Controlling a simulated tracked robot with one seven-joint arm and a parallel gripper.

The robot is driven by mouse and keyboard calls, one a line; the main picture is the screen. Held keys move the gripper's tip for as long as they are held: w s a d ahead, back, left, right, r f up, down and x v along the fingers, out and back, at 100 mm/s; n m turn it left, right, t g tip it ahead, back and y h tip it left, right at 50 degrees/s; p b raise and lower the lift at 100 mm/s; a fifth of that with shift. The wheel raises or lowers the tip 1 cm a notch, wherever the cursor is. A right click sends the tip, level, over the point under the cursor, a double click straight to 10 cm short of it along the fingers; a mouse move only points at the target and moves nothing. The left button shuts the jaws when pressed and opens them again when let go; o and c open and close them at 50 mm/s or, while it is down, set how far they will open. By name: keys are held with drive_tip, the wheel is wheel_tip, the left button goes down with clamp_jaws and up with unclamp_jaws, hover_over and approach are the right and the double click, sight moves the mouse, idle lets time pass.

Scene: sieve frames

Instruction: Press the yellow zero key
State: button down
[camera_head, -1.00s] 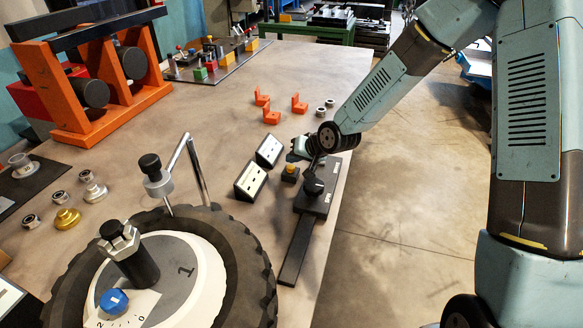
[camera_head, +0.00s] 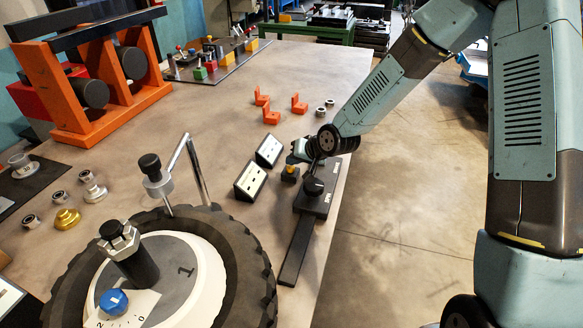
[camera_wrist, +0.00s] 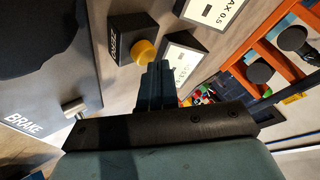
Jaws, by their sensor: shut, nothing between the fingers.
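The yellow zero key (camera_wrist: 143,52) is a round button standing out from a small dark box (camera_wrist: 115,42) marked ZERO in the wrist view. In the head view the key (camera_head: 290,169) is small and partly covered by my gripper. My gripper (camera_wrist: 158,66) is shut and empty. Its fingertips are right at the key's edge in the wrist view. I cannot tell whether they touch it or whether the key is pressed in. In the head view my gripper (camera_head: 298,155) is just above the key.
Two slanted label blocks (camera_head: 250,180) stand left of the zero box. A dark brake unit with a black knob (camera_head: 313,187) and a long bar is close on the right, near the table edge. A large tyre (camera_head: 250,255) fills the front. Orange brackets (camera_head: 271,116) lie behind.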

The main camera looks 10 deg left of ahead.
sight(293, 168)
drive_tip(key=shift+f, duration=0.55)
idle(0.5)
drive_tip(key=shift+r, duration=0.15)
idle(0.3)
drive_tip(key=shift+r, duration=0.9)
drive_tip(key=shift+r, duration=2.5)
